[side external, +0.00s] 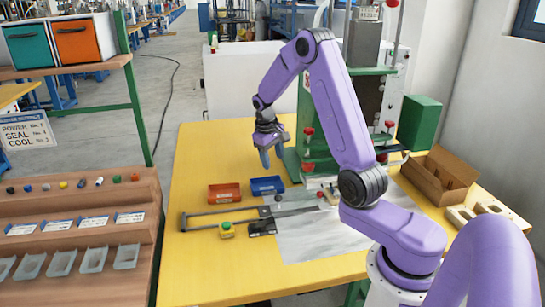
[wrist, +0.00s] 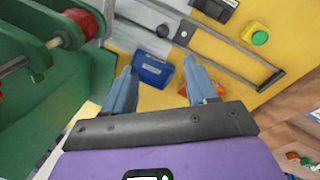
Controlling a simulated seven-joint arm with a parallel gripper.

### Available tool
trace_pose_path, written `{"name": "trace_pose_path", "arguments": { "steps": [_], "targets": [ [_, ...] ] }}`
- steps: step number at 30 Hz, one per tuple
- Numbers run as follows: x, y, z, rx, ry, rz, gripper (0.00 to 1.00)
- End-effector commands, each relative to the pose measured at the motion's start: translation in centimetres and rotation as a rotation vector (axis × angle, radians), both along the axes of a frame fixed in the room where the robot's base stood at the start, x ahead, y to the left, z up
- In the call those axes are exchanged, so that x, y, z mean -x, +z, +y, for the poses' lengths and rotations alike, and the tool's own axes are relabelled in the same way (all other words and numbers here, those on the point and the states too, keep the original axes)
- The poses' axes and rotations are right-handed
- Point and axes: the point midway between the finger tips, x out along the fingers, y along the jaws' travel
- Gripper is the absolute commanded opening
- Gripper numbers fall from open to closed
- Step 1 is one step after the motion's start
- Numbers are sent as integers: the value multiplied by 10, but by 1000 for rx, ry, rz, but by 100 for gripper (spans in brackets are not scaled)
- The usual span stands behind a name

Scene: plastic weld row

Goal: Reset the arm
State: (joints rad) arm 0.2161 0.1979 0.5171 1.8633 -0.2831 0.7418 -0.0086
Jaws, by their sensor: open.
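My purple arm reaches over the yellow table (side external: 190,275) in the side external view. My gripper (side external: 264,160) hangs fingers down, in the air over the far part of the table. In the wrist view my gripper (wrist: 161,66) has its two blue-grey fingers spread apart, with nothing between them. Beyond the fingertips a blue tray (wrist: 153,70) lies on the table; it also shows in the side external view (side external: 267,185). An orange-red tray (side external: 224,193) sits to its left, partly hidden by a finger in the wrist view.
A green machine (side external: 318,135) with red knobs stands right of my gripper. A metal rail (side external: 225,216), a yellow box with a green button (side external: 227,230) and a grey sheet (side external: 320,238) lie nearer. A cardboard box (side external: 437,178) is at right, a brown bin rack (side external: 80,215) at left.

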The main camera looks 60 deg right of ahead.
Motion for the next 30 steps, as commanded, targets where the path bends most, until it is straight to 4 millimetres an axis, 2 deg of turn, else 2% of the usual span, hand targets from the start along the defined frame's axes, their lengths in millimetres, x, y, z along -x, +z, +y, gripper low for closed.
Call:
{"name": "trace_pose_path", "arguments": {
  "steps": [9,13,17,22,30],
  "targets": [
    [0,1,1,0,2,-1,57],
    [-3,5,15,-4,36,-3,57],
    [-6,16,47,-13,117,-9,57],
    [-1,31,98,-30,249,-14,57],
    [31,51,170,-61,457,-17,57]
  ]
}}
